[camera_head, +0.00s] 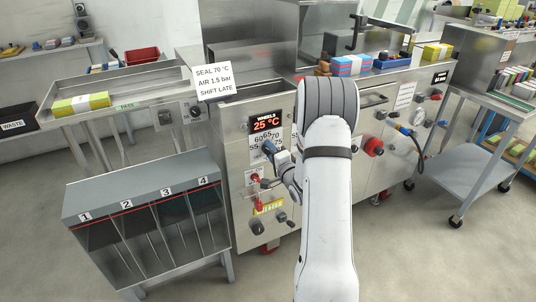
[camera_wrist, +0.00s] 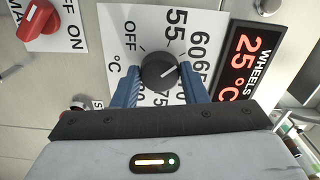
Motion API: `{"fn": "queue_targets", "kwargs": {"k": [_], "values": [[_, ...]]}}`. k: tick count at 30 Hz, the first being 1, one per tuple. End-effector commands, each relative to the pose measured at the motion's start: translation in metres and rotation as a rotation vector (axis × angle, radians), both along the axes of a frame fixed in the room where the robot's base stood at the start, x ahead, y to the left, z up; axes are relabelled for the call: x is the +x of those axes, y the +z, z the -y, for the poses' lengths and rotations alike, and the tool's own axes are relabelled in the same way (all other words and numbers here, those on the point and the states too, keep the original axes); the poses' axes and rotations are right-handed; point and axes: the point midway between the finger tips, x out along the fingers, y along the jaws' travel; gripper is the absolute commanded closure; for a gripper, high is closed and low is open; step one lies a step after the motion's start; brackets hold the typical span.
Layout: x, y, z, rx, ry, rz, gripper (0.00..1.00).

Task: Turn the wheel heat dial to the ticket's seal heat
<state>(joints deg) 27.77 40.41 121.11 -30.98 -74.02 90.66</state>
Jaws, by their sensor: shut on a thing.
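The wheel heat dial is a black knob (camera_wrist: 160,71) on a white scale plate with OFF, 55, 60, 65 and higher marks in the wrist view. Its white pointer line aims up and right, roughly toward 60–65; the exact mark is unclear. My gripper (camera_wrist: 161,76) has its blue fingers shut on the knob, one on each side. The ticket (camera_head: 213,80) reads SEAL 70 °C, AIR 1.5 bar, SHIFT LATE. The WHEELS display (camera_head: 265,123) reads 25 °C.
A red switch (camera_wrist: 40,20) with an ON mark lies beside the dial plate. Below the dial in the head view are a red-tagged control (camera_head: 258,203) and a black knob (camera_head: 257,226). A numbered bin rack (camera_head: 145,193) stands at left, a steel cart (camera_head: 490,165) at right.

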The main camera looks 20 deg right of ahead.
Motion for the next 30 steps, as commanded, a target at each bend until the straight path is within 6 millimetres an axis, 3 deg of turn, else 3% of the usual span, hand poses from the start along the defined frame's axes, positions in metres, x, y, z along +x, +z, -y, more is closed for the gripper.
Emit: {"fn": "queue_targets", "kwargs": {"k": [30], "values": [[0.0001, 0.0010, -0.0016, 0.963, 0.003, -0.036, 0.84]]}}
